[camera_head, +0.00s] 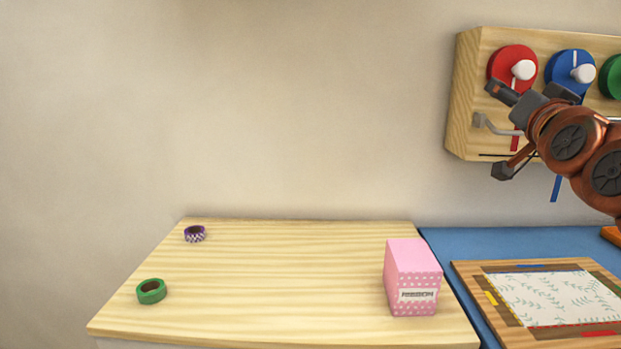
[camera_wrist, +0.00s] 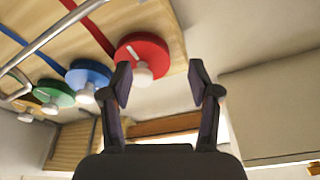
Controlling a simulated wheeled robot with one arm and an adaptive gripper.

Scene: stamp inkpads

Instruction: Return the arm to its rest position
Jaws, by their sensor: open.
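My gripper (camera_head: 500,130) is raised at the right of the head view, in front of the wooden wall rack (camera_head: 466,110). Its two fingers are spread apart. In the wrist view my gripper (camera_wrist: 160,82) is open, with nothing between the fingertips. The red ribbon disc (camera_wrist: 140,50) with a white knob appears beyond the left fingertip there. My copper-coloured arm comes in from the right and covers part of the rack.
The rack holds red (camera_head: 501,66), blue (camera_head: 562,62) and green (camera_head: 611,78) discs. Below are a pink ribbon box (camera_head: 411,262), a green tape roll (camera_head: 151,297), a purple tape roll (camera_head: 195,238) and a framed patterned sheet (camera_head: 555,298). The wooden tabletop's middle is clear.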

